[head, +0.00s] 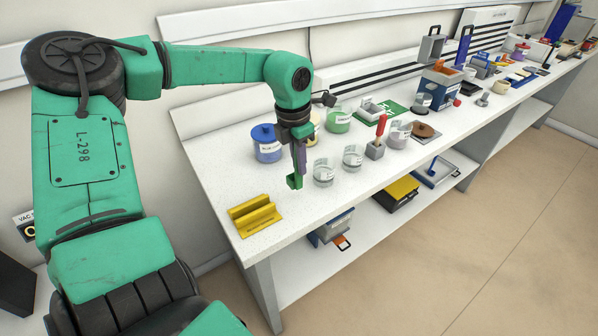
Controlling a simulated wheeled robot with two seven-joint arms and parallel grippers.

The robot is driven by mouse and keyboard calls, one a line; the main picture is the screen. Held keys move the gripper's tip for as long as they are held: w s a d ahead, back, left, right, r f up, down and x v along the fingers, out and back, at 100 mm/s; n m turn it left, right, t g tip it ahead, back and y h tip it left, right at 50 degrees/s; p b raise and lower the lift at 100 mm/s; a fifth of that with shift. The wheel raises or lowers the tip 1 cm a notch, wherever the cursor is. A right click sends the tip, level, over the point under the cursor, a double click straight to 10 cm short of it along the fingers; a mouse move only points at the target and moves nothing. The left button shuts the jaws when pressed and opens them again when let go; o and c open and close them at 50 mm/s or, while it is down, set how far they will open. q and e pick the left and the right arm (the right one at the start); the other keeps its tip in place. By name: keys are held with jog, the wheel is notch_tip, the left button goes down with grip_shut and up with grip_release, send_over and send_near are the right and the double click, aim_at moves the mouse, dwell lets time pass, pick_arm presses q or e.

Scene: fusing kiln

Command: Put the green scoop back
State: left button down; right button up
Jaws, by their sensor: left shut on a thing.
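My left gripper (299,160) points down over the near end of the white bench, shut on the green scoop (294,181). The scoop hangs below the fingers; its upper part is hidden between them. I cannot tell whether its lower end touches the bench. A yellow grooved holder (254,215) lies on the bench to the left of the scoop, near the end, with nothing in it. My right gripper is out of view.
A blue-lidded jar (267,145) stands behind and left of the gripper. Clear glass jars (323,173) and (353,158) stand close on its right. A red-handled tool in a grey block (377,138) is farther right. Bare bench lies between the holder and the jars.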

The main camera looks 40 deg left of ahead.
aim_at(301, 188)
pick_arm(q)
jog(key=f, duration=0.4)
jog(key=shift+s+d+p, duration=0.15)
jog(key=shift+d+p, duration=0.05)
jog(key=shift+p, duration=0.2)
jog(key=shift+a+f, duration=0.15)
jog(key=shift+f, duration=0.1)
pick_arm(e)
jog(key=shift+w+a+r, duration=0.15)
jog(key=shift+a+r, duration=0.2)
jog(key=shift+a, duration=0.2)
pick_arm(q)
jog(key=c, duration=1.3)
grip_release()
jog(key=o, duration=0.4)
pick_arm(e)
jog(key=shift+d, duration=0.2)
